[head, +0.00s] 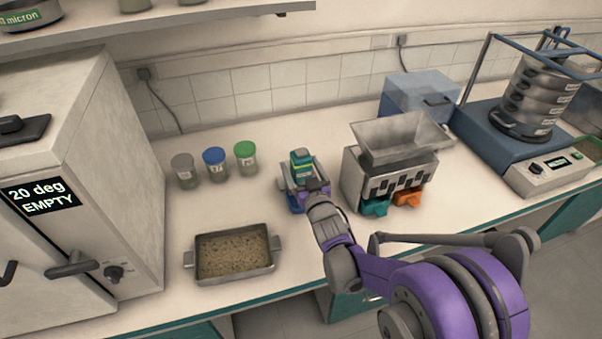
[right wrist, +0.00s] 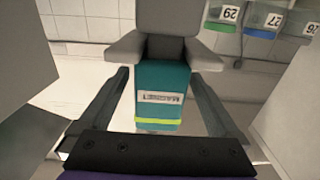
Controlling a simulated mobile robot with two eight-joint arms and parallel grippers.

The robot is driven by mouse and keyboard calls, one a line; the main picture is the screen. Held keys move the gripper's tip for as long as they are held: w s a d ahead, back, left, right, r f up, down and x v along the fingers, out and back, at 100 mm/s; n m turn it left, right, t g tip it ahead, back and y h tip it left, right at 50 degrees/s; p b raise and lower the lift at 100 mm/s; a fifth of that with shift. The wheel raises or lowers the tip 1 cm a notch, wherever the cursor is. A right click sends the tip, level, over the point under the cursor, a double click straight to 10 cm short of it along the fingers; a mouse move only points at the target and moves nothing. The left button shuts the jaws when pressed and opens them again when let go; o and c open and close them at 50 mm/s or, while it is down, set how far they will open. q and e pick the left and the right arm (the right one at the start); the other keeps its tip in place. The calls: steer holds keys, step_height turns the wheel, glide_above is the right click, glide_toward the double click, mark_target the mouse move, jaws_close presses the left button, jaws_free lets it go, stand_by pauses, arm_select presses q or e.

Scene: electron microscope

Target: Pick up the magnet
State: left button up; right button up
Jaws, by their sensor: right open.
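The magnet (head: 302,164) is a teal block with a printed label and a yellow-green stripe. It stands near the middle of the bench in the head view. In the right wrist view the magnet (right wrist: 158,78) lies between the two dark fingers of my right gripper (right wrist: 162,80), with a narrow gap on each side. A grey part shows beyond it there. My right gripper (head: 312,188) is open at the magnet in the head view, and its arm hides the area just in front. My left gripper is not in view.
Several jars with coloured lids (head: 214,163) stand left of the magnet. A metal tray of grainy material (head: 234,254) sits at the front left. A splitter with a hopper (head: 395,165) stands close on the right. A sieve shaker (head: 530,140) is farther right. A white oven (head: 85,190) stands far left.

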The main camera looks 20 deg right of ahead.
jaws_close()
stand_by(0.5)
steer(key=shift+r, duration=0.15)
steer(key=shift+r, duration=0.25)
steer(key=s, duration=1.8)
steer(key=shift+d+r, duration=0.2)
steer(key=shift+d, duration=0.15)
steer(key=shift+s, duration=0.15)
